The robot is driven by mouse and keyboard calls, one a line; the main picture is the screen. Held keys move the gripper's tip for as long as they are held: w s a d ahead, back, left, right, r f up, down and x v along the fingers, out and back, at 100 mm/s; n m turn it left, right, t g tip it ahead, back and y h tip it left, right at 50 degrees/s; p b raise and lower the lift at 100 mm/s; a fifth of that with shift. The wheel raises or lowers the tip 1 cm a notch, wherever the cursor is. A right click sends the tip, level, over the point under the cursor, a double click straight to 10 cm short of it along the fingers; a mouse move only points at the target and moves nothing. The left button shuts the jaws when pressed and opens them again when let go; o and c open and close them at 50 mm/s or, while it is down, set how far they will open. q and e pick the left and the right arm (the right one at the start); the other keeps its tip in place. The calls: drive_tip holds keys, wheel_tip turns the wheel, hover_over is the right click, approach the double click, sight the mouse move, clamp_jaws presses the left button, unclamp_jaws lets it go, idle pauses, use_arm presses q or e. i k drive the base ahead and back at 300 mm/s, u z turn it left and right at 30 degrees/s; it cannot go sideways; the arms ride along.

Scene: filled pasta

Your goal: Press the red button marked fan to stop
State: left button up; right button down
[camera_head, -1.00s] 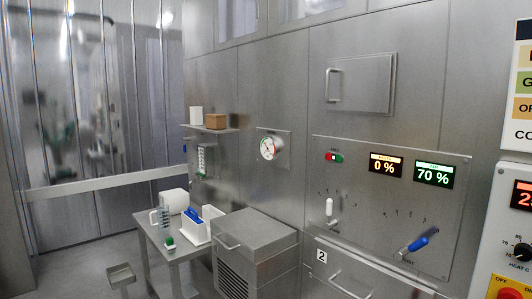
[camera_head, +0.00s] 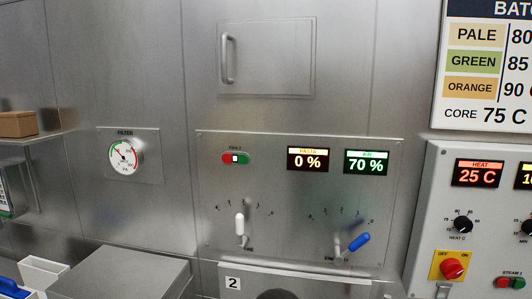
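A small button unit (camera_head: 235,158) sits at the upper left of the metal wall panel. It has a red half on the left, a green half on the right and a light square between them. The label above it is too blurred to read surely; it looks like FAN and a number. The red half (camera_head: 227,158) is unobstructed. Neither of my grippers is in view.
Beside it are displays reading 0 % (camera_head: 307,159) and 70 % (camera_head: 366,162). Below are a white lever (camera_head: 239,225) and a blue lever (camera_head: 359,242). Another red-green button unit (camera_head: 510,283) is on the right cabinet. A dark rounded shape (camera_head: 277,294) shows at the bottom edge.

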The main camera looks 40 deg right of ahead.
sight(227, 157)
drive_tip(key=z, duration=0.2)
drive_tip(key=i, duration=0.7)
drive_tip(key=z, duration=0.4)
drive_tip(key=k, duration=0.95)
drive_tip(key=z, duration=0.15)
drive_tip(key=i, duration=0.95)
drive_tip(key=u, duration=0.05)
